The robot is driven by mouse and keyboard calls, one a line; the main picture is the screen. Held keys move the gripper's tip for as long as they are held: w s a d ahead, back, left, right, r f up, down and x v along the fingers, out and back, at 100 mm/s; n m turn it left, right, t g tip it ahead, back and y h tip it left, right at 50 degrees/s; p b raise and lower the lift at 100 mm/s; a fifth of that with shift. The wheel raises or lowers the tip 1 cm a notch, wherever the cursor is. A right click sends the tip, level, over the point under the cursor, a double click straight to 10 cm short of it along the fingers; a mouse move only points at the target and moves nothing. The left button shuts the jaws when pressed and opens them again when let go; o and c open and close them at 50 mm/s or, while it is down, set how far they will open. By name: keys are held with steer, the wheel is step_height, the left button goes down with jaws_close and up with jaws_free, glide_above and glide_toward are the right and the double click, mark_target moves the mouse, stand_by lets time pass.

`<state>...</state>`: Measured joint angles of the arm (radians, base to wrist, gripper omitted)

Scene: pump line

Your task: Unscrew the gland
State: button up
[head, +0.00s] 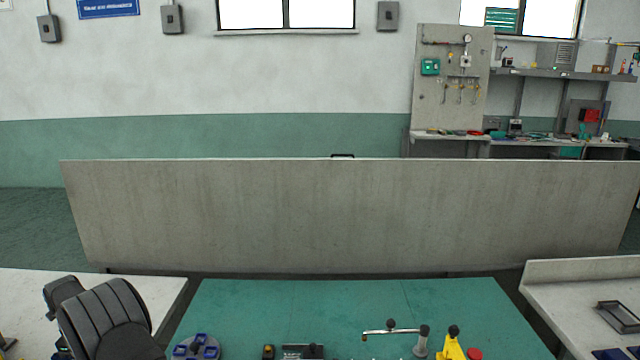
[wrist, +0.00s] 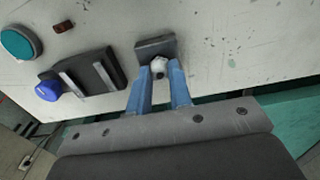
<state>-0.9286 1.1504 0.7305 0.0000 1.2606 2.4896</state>
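A small pale faceted piece (wrist: 159,65), perhaps the gland, shows in the wrist view in front of a dark grey block (wrist: 154,46) on a pale scuffed surface. My gripper (wrist: 160,74) has its two blue fingers on either side of this piece, near the fingertips. The piece about fills the gap, but I cannot tell whether the fingers press on it or stand just clear. In the head view the fingers are out of sight, and I cannot make out the gland.
In the wrist view a dark bracket with light bars (wrist: 88,76), a blue knob (wrist: 48,90) and a teal disc (wrist: 17,43) lie left of the fingers. In the head view a chrome lever (head: 392,330) and a yellow piece (head: 451,347) stand on the green mat (head: 340,300). A grey panel (head: 350,215) stands behind.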

steer(key=shift+o, duration=1)
jaws_close()
steer(key=n, duration=0.7)
steer(key=shift+o, duration=2.2)
jaws_free()
steer(key=shift+r, duration=0.15)
steer(key=shift+r, duration=2.15)
